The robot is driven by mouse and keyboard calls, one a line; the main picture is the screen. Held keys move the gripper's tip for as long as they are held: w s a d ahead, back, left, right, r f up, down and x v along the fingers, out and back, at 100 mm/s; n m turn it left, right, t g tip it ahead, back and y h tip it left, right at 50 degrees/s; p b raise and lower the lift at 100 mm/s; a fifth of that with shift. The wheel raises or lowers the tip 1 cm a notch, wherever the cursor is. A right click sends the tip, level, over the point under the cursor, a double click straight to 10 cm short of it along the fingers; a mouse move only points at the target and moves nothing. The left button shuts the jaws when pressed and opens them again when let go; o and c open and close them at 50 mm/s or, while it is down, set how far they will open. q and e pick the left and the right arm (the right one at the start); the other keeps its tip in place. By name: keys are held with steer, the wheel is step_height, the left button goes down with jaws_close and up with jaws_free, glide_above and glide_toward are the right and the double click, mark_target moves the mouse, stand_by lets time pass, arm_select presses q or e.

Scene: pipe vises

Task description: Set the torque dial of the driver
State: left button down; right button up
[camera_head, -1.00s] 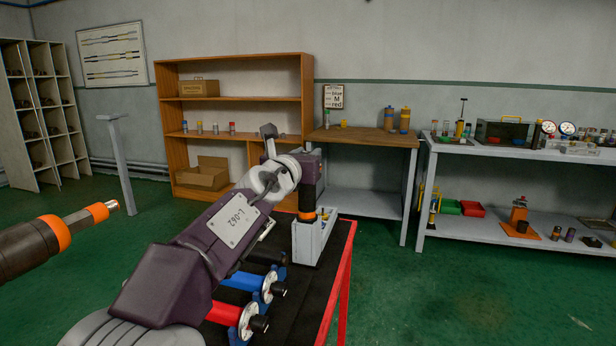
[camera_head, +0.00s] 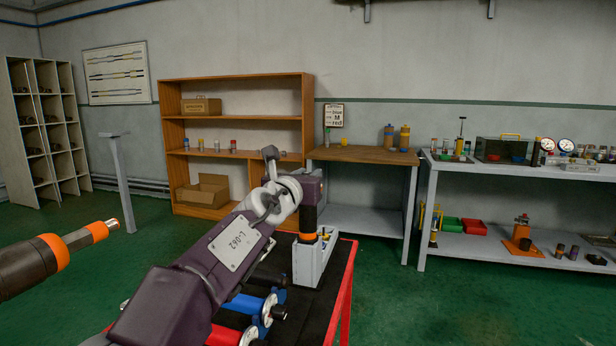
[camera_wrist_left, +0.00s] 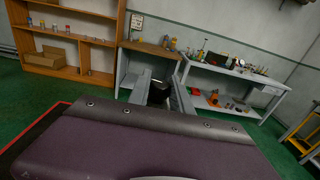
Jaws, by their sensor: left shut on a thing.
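My left arm comes in from the lower left in the head view, and its purple wrist ends at the left gripper (camera_head: 312,188). In the left wrist view the two grey fingers (camera_wrist_left: 160,94) point forward and are shut on a dark thing, which seems to be the driver. In the head view the driver (camera_head: 308,222), dark with an orange ring, stands upright in a grey block-like holder (camera_head: 307,264), directly below my wrist. The wrist hides the fingertips and the driver's top; the dial marks cannot be read. My right gripper is not in view.
The black bench top (camera_head: 318,304) has a red edge (camera_head: 348,290). Blue (camera_head: 250,305) and red (camera_head: 226,336) vises stand on it beside my forearm. A dark tool-like shape with an orange band (camera_head: 45,260) juts in at the left. Green floor is free to the right.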

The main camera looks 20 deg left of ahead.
arm_select(q)
steer(key=c, duration=1.1)
jaws_free()
steer(key=shift+c, duration=0.2)
steer(key=s, duration=0.9)
steer(key=shift+a+b, duration=0.25)
steer(key=shift+b, duration=0.1)
